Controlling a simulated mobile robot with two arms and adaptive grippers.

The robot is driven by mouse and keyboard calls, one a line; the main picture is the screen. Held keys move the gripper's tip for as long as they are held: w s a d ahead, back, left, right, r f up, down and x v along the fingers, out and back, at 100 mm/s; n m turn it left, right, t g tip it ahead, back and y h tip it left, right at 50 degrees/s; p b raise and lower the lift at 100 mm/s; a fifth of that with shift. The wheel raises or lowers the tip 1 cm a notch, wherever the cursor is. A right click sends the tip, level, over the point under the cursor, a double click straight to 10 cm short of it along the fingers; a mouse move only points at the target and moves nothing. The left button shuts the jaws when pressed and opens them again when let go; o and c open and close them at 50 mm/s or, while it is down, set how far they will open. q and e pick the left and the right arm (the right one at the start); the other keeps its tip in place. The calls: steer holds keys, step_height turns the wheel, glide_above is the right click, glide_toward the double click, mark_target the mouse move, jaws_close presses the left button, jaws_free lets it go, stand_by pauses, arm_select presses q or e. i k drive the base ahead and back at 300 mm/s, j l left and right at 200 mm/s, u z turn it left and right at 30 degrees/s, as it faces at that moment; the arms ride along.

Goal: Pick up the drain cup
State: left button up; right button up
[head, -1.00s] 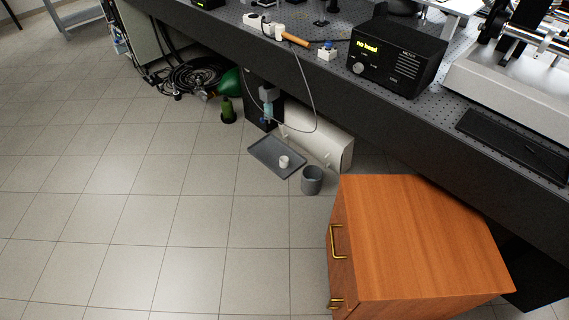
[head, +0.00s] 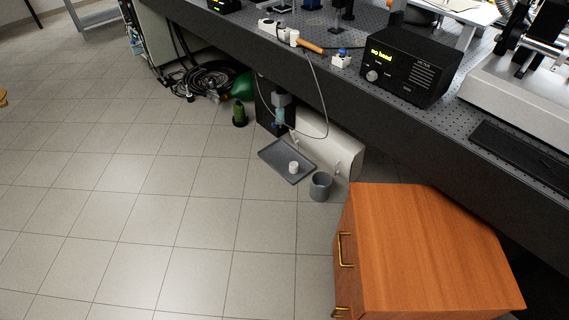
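A small white cup (head: 294,168), which looks like the drain cup, stands on a grey tray (head: 271,156) on the floor under the optical table's front edge. A larger grey cylindrical bin (head: 320,186) stands on the floor just right of the tray. Neither of my grippers is in the head view.
A wooden drawer cabinet (head: 425,245) stands at the lower right. The optical table (head: 400,108) overhangs the area, with a hose hanging from it. A white cylinder (head: 330,142) lies behind the tray. A green bottle (head: 239,115) and coiled cables (head: 208,80) are farther left. Front-left floor is clear.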

mark_target(293, 166)
steer(key=i+j+z, duration=0.15)
steer(key=i+j, duration=0.45)
steer(key=i+j+z, duration=0.15)
steer(key=i+j, duration=0.4)
steer(key=j, duration=0.25)
